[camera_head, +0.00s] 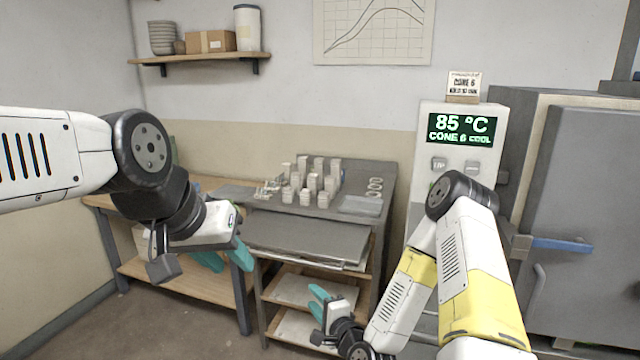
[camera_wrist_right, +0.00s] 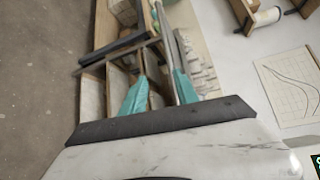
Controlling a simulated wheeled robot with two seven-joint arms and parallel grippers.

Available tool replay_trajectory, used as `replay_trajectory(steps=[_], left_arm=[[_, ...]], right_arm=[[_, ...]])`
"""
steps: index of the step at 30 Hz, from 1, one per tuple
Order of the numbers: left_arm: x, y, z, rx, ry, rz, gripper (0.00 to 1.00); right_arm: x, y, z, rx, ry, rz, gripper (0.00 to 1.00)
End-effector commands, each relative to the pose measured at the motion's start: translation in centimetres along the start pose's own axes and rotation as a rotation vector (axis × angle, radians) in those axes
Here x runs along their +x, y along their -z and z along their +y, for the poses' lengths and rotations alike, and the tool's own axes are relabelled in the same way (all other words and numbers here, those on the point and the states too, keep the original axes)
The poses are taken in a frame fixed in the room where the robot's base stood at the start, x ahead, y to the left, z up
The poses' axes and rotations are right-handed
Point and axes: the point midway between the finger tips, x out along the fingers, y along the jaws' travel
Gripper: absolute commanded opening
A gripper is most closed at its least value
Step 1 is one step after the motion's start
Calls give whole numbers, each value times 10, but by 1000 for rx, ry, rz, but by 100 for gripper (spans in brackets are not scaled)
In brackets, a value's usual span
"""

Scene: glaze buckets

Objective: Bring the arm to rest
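My left gripper (camera_head: 228,262) hangs at the left of the head view, in front of the wooden bench. Its teal fingers are spread apart with nothing seen between them. My right gripper (camera_head: 318,303) is low in the middle of the head view, in front of the cart's lower shelves. Its teal fingers are apart and empty. The right wrist view also shows both of these fingers (camera_wrist_right: 161,88) with a gap between them, and the cart shelves behind, turned sideways. My right arm is bent in front of the kiln controller (camera_head: 462,150).
A grey-topped cart (camera_head: 310,236) carries several small pale pieces (camera_head: 313,180). A wooden bench (camera_head: 190,288) stands left of it. The grey kiln (camera_head: 580,200) with a blue handle (camera_head: 562,244) is at the right. A wall shelf (camera_head: 200,57) is at back left. Floor at lower left is clear.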

Motion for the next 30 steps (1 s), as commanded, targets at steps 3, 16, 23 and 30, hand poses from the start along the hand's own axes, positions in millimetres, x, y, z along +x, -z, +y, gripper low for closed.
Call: replay_trajectory(steps=[3,16,23,30], left_arm=[[0,0,0,0,0,1,36],[0,0,0,0,0,0,36],[0,0,0,0,0,0,36],[0,0,0,0,0,0,36]], right_arm=[[2,1,-4,-40,-16,-9,36],[9,10,-24,-273,-124,-53,36],[7,24,-50,-501,-236,-77,36],[-21,51,-106,-828,-431,-90,36]])
